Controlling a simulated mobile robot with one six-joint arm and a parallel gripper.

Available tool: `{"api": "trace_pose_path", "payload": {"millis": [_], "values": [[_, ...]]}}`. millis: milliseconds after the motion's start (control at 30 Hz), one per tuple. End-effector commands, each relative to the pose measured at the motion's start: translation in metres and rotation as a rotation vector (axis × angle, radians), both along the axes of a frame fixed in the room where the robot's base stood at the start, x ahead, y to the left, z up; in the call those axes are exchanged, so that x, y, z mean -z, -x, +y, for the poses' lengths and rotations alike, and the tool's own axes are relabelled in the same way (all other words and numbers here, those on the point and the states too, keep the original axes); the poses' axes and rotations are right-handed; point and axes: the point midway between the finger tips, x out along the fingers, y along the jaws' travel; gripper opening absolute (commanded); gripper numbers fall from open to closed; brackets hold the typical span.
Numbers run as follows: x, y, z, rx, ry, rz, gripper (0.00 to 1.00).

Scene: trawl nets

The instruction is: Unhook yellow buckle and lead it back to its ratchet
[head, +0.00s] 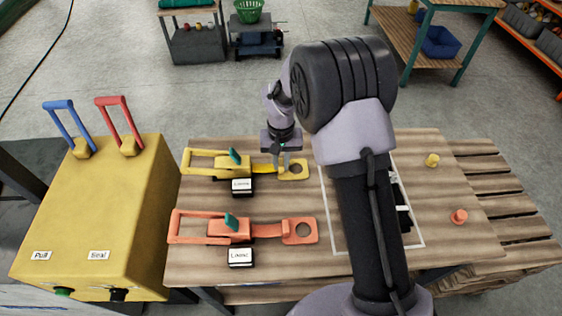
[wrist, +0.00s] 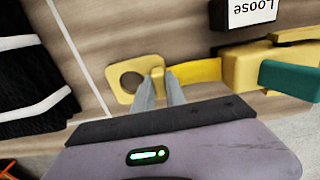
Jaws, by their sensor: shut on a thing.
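The yellow buckle (head: 296,169) is a flat plate with a round hole, at the end of a short yellow strap (head: 263,169). The strap runs to the yellow ratchet (head: 229,167), which has a teal lever. My gripper (head: 283,168) points down and is shut on the buckle's small raised tab, between hole and strap. In the wrist view the buckle (wrist: 126,80) shows at my fingertips (wrist: 158,80), its hole empty, with bare wood through it. The yellow peg (head: 431,160) stands free at the right, well apart from the buckle. The buckle lies at or close above the tabletop.
An orange ratchet (head: 230,230) with its buckle (head: 300,231) lies nearer me, and an orange peg (head: 459,216) stands at right. A black bundle (wrist: 28,80) with white bands sits inside a white outline. A yellow box (head: 95,215) with two levers stands at left.

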Motion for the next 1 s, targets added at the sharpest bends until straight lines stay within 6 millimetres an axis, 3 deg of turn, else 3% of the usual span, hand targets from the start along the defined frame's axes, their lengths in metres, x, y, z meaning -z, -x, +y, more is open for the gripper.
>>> {"api": "trace_pose_path", "payload": {"millis": [67,100,200,567,667,900,1000], "values": [[-0.001,0.000,0.000,0.000,0.000,0.000,0.00],[-0.001,0.000,0.000,0.000,0.000,0.000,0.22],[0.000,0.000,0.000,0.000,0.000,0.000,0.41],[-0.008,0.000,0.000,0.000,0.000,-0.001,0.41],[-0.033,-0.001,0.000,0.001,-0.001,-0.003,0.41],[-0.117,-0.001,0.000,0.001,-0.001,-0.003,0.41],[-0.144,-0.001,0.000,0.000,0.000,-0.003,0.41]]}}
